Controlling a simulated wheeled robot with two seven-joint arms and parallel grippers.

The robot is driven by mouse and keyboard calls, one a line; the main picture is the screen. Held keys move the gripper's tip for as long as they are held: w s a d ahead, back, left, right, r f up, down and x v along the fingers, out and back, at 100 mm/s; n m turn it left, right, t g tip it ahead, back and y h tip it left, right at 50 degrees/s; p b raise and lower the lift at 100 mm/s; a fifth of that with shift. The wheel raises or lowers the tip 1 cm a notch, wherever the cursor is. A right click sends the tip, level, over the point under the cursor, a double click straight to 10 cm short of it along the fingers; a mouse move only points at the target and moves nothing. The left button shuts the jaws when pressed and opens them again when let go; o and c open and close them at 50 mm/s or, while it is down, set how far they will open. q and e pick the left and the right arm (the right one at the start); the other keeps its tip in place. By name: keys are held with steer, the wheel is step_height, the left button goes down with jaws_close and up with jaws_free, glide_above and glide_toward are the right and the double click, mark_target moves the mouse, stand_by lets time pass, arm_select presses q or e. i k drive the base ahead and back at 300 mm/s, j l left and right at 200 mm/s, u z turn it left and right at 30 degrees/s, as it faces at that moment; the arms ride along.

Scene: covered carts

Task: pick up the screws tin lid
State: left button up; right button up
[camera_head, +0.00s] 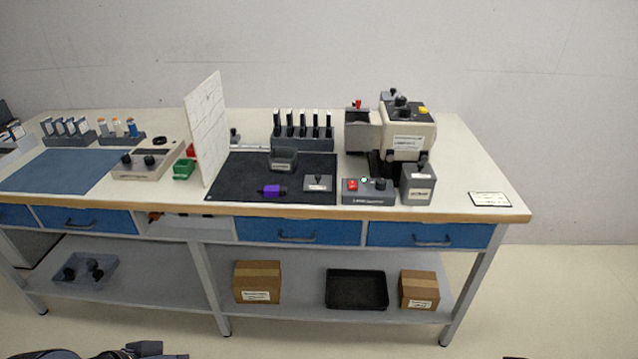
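A small flat dark grey lid (318,182) with a black knob and a pale label lies on the black mat (230,190). Behind it to the left stands an open dark grey tin (283,160) with a label. A second grey tin (418,188), closed by a knobbed lid (419,168), stands at the right beside the machine. The label print is too small to read, so I cannot tell which lid is the screws one. Only dark parts of my arms show at the bottom edge. Neither gripper can be made out, and nothing touches the lids.
A purple item (271,190) lies left of the flat lid. A white upright panel (206,127) stands at the mat's left edge. A grey control box (368,192) with a red button is at the right, before the machine (407,138). Several upright holders (302,130) stand behind.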

mark_target(319, 182)
steer(key=i+l+u, duration=0.15)
steer(key=i+l, duration=1.2)
steer(key=l, duration=0.15)
